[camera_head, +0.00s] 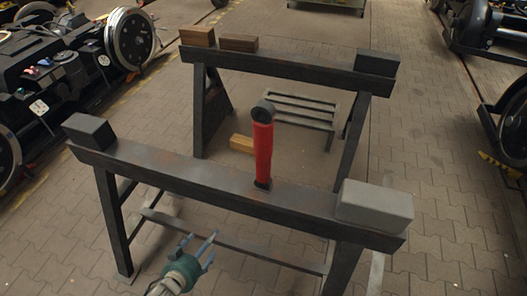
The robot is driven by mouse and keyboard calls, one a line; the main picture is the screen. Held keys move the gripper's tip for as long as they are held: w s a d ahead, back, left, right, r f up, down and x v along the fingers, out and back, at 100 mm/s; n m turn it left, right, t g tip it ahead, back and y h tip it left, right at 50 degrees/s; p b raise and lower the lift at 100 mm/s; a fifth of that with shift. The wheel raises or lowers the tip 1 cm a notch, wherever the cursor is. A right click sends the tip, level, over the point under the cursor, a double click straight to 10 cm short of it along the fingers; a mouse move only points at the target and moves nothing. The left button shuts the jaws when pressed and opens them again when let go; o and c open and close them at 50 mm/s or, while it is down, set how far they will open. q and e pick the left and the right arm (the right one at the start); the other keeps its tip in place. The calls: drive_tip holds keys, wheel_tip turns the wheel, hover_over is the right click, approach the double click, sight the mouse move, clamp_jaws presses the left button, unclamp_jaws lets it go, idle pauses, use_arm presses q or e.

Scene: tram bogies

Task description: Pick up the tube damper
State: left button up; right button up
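The tube damper (263,152) is a red cylinder with a dark ring end at the top. It stands upright on the front dark steel beam (215,182), right of the beam's middle. My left gripper (207,248) is at the lower left, in front of the front trestle and apart from the damper. Its fingers look spread and nothing shows between them. My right gripper is not in view.
A grey block (374,205) sits on the front beam's right end and a dark block (89,131) on its left end. A rear trestle (290,66) carries more blocks. Bogies with wheels (131,38) stand at left and right. Paved floor shows between.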

use_arm(q)
drive_tip(key=w+d+r+m+t+h+p, duration=0.1)
drive_tip(key=w+d+r+h, duration=0.2)
drive_tip(key=r, duration=0.7)
drive_tip(key=w+d+r+m+t+h+p, duration=0.15)
drive_tip(key=d+r, duration=0.25)
drive_tip(key=r, duration=0.5)
drive_tip(key=m+h, duration=0.2)
drive_tip(key=h, duration=0.2)
approach(261, 154)
drive_tip(key=w+f, duration=0.1)
drive_tip(key=f, duration=0.1)
drive_tip(key=w+d, duration=0.1)
drive_tip(key=w+d+r+p, duration=0.1)
drive_tip(key=d, duration=0.1)
drive_tip(key=w+d, duration=0.1)
drive_tip(key=w, duration=0.1)
drive_tip(key=shift+d+r, duration=0.3)
drive_tip(key=shift+r, duration=0.1)
drive_tip(key=p+x, duration=0.1)
drive_tip(key=x, duration=0.3)
drive_tip(key=shift+w+d+r, duration=0.1)
drive_tip(key=shift+w+d, duration=0.05)
drive_tip(key=shift+w, duration=0.25)
drive_tip(key=shift+w+d+p, duration=0.3)
drive_tip(key=shift+w, duration=0.05)
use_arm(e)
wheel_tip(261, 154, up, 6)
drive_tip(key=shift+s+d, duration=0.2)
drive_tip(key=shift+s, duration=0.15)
